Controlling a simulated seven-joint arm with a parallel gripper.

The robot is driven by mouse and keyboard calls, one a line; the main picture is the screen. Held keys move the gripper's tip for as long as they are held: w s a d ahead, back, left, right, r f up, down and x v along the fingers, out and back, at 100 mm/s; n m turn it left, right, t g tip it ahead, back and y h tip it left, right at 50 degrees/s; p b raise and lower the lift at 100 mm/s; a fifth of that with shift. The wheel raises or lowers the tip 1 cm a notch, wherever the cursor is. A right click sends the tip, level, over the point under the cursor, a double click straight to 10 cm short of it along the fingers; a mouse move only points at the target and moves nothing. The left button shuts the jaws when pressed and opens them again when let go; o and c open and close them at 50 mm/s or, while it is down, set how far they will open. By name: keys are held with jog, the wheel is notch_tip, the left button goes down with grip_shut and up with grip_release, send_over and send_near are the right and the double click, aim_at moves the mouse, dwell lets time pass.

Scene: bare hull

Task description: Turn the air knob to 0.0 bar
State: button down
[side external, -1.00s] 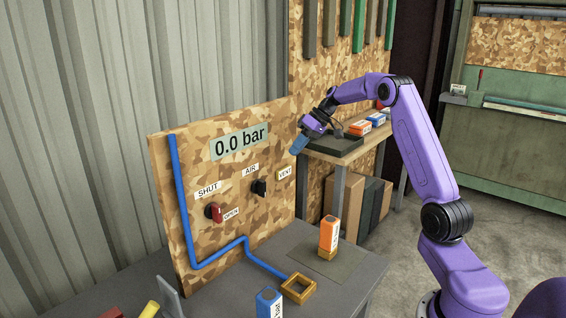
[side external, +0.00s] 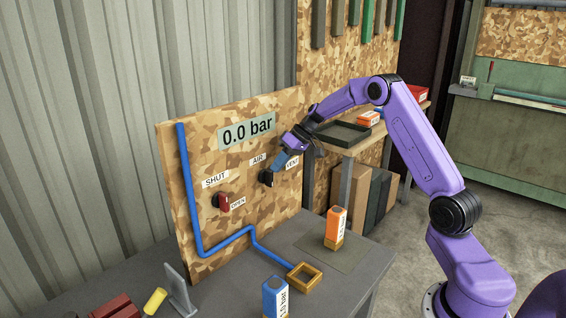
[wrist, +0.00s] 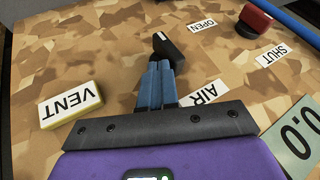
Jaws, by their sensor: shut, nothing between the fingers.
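The black air knob (side external: 266,178) is on the upright camouflage-patterned board, below the AIR label (side external: 258,160) and left of the VENT label (side external: 292,163). The display (side external: 248,131) above it reads 0.0 bar. My gripper (side external: 279,166) is at the board, its blue fingers shut with nothing between them. In the wrist view the fingertips (wrist: 158,68) are at the black knob (wrist: 169,45) and partly cover it. I cannot tell whether they touch it. The yellow-edged VENT block (wrist: 70,104) is left of the fingers in that view.
A red knob (side external: 224,202) sits between the SHUT and OPEN labels. A blue pipe (side external: 188,200) runs down the board to a brass square frame (side external: 305,277). An orange block (side external: 336,222) and a blue block (side external: 275,295) stand on the grey bench.

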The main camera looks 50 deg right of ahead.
jog(key=shift+a+r+n+h, duration=0.35)
jog(key=shift+a+h, duration=0.2)
jog(key=shift+h, duration=0.55)
dwell(0.3)
